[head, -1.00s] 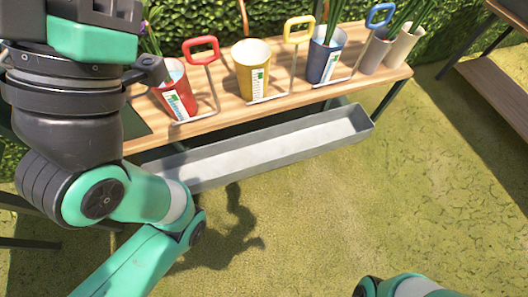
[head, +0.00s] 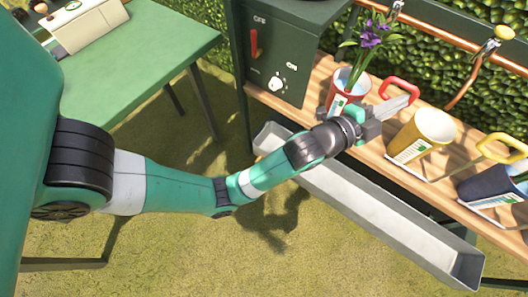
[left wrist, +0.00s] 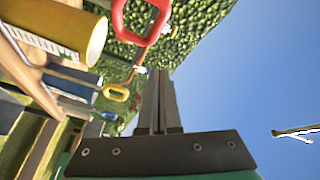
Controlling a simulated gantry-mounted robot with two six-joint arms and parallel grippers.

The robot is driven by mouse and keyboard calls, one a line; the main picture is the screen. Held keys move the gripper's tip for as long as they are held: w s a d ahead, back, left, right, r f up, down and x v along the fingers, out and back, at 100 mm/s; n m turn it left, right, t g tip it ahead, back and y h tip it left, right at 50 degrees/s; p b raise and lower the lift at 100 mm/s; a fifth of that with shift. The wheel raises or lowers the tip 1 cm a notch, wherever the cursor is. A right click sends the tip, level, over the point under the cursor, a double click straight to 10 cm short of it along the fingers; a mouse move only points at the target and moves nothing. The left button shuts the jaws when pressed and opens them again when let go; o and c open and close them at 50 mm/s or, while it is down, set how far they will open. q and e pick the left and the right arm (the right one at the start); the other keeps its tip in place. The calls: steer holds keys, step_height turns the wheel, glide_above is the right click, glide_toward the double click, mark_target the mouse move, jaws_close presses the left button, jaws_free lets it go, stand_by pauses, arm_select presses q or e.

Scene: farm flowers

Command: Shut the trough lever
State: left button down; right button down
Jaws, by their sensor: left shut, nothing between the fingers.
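A red lever (head: 254,43) stands on the front of a dark green box with OFF and ON marks and a white knob (head: 276,84). I cannot tell if this is the trough lever. The long grey trough (head: 375,215) lies below the wooden shelf. My left gripper (head: 398,106) is shut and empty, to the right of the box, beside the red pot (head: 336,95) and in front of the red handle (head: 397,85). In the left wrist view the closed fingers (left wrist: 158,90) point past the red handle (left wrist: 140,20). My right gripper is out of view.
Copper pipes and a yellow-knobbed tap (head: 503,33) are behind. A green table (head: 140,60) stands at left. Grass lies in front.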

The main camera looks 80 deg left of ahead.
arm_select(q)
steer(key=s+a+f+m+g+y+p, duration=0.15)
steer(key=s+f+m+g, duration=0.35)
steer(key=f, duration=0.9)
steer(key=s+a+f+m+g+p, duration=0.25)
steer(key=s+f+m, duration=0.3)
steer(key=f, duration=0.85)
steer(key=s+f+m+g, duration=0.2)
steer(key=s+f+m, duration=0.2)
steer(key=s+f, duration=0.4)
steer(key=s+f+m+g+p, duration=0.1)
steer(key=s+f+m, duration=0.3)
steer(key=s+f, duration=0.4)
steer(key=s+g, duration=0.1)
steer(key=s, duration=0.4)
steer(key=shift+s+a+g, duration=0.3)
steer(key=shift+a+g, duration=0.05)
steer(key=shift+f+h, duration=0.1)
steer(key=shift+h, duration=0.15)
